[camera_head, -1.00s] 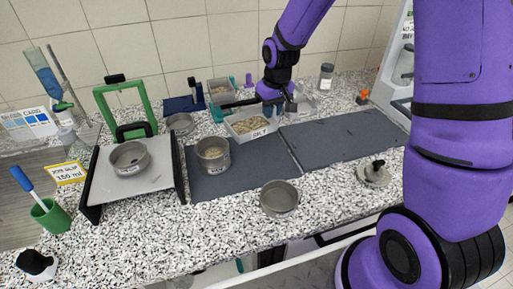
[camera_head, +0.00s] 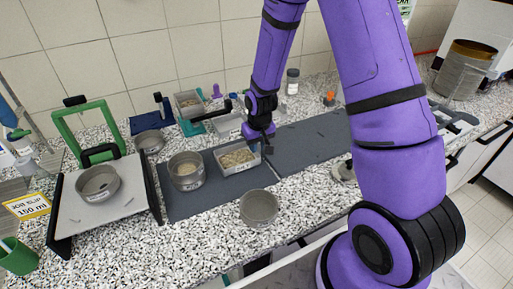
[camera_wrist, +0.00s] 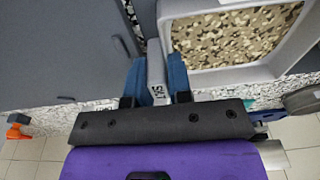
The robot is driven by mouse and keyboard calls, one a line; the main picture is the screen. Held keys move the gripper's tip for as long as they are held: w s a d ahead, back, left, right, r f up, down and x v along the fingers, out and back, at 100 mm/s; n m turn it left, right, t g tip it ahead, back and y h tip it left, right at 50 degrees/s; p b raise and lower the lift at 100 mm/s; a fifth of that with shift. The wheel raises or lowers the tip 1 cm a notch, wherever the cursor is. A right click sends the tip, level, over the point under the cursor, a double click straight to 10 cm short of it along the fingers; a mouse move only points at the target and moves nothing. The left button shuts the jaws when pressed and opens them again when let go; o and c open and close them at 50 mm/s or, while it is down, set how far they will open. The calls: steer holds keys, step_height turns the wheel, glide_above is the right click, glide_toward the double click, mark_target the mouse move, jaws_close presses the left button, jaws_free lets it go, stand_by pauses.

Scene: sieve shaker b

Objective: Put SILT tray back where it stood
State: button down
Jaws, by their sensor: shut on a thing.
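The SILT tray (camera_head: 238,146) is a pale rectangular tray with brown grains, over the back right of the left dark mat (camera_head: 200,208). In the wrist view the tray (camera_wrist: 297,38) fills the upper right, upright with grains inside. My gripper (camera_head: 262,143) is at its right end. The wrist view shows the blue fingers of my gripper (camera_wrist: 158,82) closed on the tray's labelled edge, with the label between them. I cannot tell whether the tray touches the mat.
A round sieve with grains (camera_head: 186,171) stands left of the tray. An empty round pan (camera_head: 259,208) is in front. Behind are another grain tray (camera_head: 188,104) and a pale container (camera_head: 228,125). The right dark mat (camera_head: 312,134) is largely clear.

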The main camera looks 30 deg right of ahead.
steer(key=shift+f, duration=0.55)
steer(key=shift+f, duration=0.1)
steer(key=c, duration=1)
jaws_free()
steer(key=shift+c, duration=0.2)
steer(key=s+r+t, duration=0.1)
steer(key=s+r, duration=0.4)
steer(key=r, duration=0.9)
steer(key=s+r+t, duration=0.1)
steer(key=s+r, duration=0.4)
steer(key=r, duration=0.9)
steer(key=s+r+t, duration=0.1)
steer(key=s+r, duration=0.3)
steer(key=s, duration=0.4)
steer(key=s+r, duration=0.5)
steer(key=s, duration=0.4)
steer(key=shift+d+t, duration=0.25)
steer(key=shift+t, duration=0.15)
